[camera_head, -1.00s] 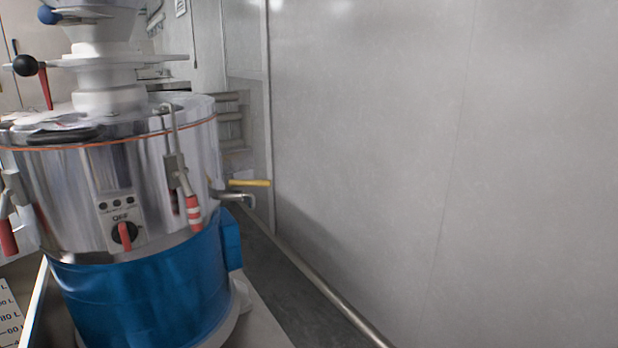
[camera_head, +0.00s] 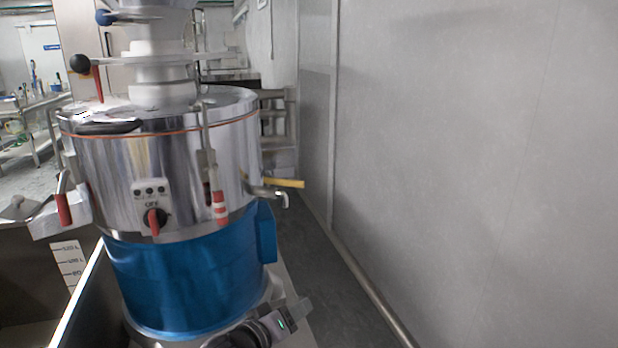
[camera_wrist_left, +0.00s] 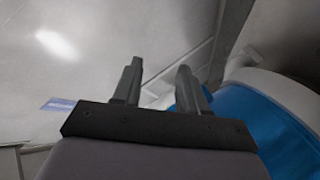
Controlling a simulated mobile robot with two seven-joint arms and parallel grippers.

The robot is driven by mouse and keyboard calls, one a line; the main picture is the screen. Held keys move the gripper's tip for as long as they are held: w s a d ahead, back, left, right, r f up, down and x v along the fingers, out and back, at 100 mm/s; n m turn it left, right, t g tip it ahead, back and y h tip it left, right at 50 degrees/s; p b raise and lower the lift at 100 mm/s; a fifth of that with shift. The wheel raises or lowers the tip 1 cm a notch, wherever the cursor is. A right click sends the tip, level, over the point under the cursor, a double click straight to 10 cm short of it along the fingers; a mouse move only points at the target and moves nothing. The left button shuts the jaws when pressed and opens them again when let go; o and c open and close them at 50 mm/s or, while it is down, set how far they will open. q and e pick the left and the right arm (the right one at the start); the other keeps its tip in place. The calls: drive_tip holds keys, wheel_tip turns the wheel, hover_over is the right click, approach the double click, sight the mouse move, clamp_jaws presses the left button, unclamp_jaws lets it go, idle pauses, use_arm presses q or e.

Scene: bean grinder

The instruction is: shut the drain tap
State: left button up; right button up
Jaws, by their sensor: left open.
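The drain tap is a metal spout (camera_head: 268,192) with a yellow lever handle (camera_head: 288,183), on the right side of the steel grinder drum (camera_head: 160,170) in the head view. The handle points right, roughly level and tilted slightly down. My left gripper (camera_head: 298,309) is low in the head view, in front of the blue base (camera_head: 190,285) and well below the tap. In the left wrist view its two fingers (camera_wrist_left: 158,75) stand apart with nothing between them. The tap cannot be made out in that view. My right gripper is not in view.
A grey wall (camera_head: 450,160) runs along the right, with a pipe (camera_head: 375,295) at its foot. A narrow strip of dark floor (camera_head: 315,270) lies between grinder and wall. A red-and-white lever (camera_head: 219,205) hangs on the drum's front, left of the tap.

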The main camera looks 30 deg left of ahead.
sight(289, 183)
use_arm(q)
drive_tip(key=w+a+r+n+t, duration=0.1)
drive_tip(key=w+a+r+n, duration=0.2)
drive_tip(key=r, duration=0.4)
drive_tip(key=w+a+r+n+t+y, duration=0.1)
drive_tip(key=w+a+r+n, duration=0.1)
drive_tip(key=r, duration=0.5)
drive_tip(key=w+a+r+n+t+y+p, duration=0.1)
drive_tip(key=w+a+r+n, duration=0.2)
drive_tip(key=r, duration=0.4)
drive_tip(key=shift+w+a+r+n, duration=0.1)
drive_tip(key=shift+w+a+n, duration=0.15)
drive_tip(key=shift+n, duration=0.25)
drive_tip(key=shift+w+a+r+n, duration=0.1)
drive_tip(key=shift+a+n, duration=0.15)
drive_tip(key=shift+n, duration=0.25)
drive_tip(key=w, duration=0.2)
drive_tip(key=w+p, duration=0.1)
drive_tip(key=w, duration=0.2)
drive_tip(key=shift+a, duration=0.2)
drive_tip(key=shift+w, duration=1)
drive_tip(key=shift+f, duration=0.1)
clamp_jaws()
